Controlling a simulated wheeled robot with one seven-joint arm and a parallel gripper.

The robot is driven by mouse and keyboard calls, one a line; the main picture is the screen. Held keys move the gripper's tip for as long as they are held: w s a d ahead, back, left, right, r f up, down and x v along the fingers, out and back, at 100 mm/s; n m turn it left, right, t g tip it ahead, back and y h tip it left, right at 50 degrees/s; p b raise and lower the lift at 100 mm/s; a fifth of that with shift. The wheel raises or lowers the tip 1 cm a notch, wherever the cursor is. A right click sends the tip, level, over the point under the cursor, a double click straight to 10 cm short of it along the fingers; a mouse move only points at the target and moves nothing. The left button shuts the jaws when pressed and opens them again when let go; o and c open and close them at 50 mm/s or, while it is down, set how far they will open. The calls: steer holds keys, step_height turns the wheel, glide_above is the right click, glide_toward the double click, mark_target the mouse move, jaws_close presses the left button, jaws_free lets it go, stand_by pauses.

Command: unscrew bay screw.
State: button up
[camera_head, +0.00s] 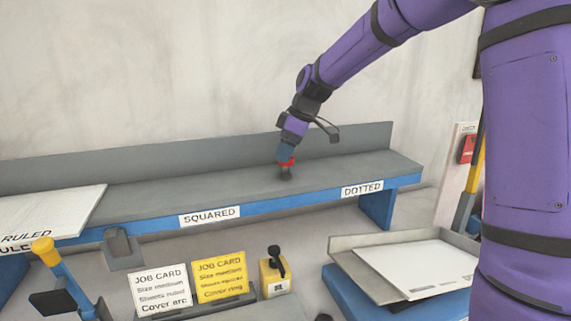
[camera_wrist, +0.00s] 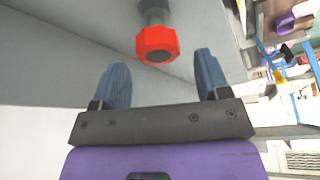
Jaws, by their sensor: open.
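The bay screw has a red faceted knob (camera_wrist: 157,44) on a short dark grey post. In the wrist view the knob sits just beyond and between my open fingertips, nearer the top of the picture, with nothing visible touching it. My gripper (camera_wrist: 157,80) has two blue fingers spread apart and looks empty. In the head view my gripper (camera_head: 285,153) reaches down to the red knob (camera_head: 286,162) on the grey shelf (camera_head: 330,165), near the section labelled DOTTED. The fingers partly hide the knob there.
A board marked RULED (camera_head: 50,210) lies at the shelf's left end. In front stand a white job card (camera_head: 160,289), a yellow job card (camera_head: 220,278) and a yellow block with a black knob (camera_head: 274,277). A grey tray (camera_head: 345,247) holds white sheets at right. The shelf's middle is bare.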

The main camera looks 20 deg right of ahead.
mark_target(286, 166)
steer(key=shift+m+t+h, duration=0.35)
steer(key=shift+m+t, duration=0.05)
steer(key=shift+m, duration=1)
steer(key=shift+m+t+h, duration=0.35)
steer(key=shift+m+t, duration=0.05)
steer(key=shift+m, duration=1)
steer(key=shift+o, duration=0.3)
steer(key=s+d+r, duration=0.3)
steer(key=r, duration=0.2)
steer(key=x, duration=0.5)
steer(key=shift+s+a+f, duration=0.1)
steer(key=shift+f, duration=0.1)
steer(key=shift+a+x, duration=0.15)
steer(key=shift+x, duration=1.2)
steer(key=shift+a+x, duration=0.2)
steer(key=shift+x, duration=1.15)
steer(key=shift+r, duration=0.1)
steer(key=c, duration=1)
steer(key=shift+o, duration=0.2)
steer(key=shift+r, duration=0.15)
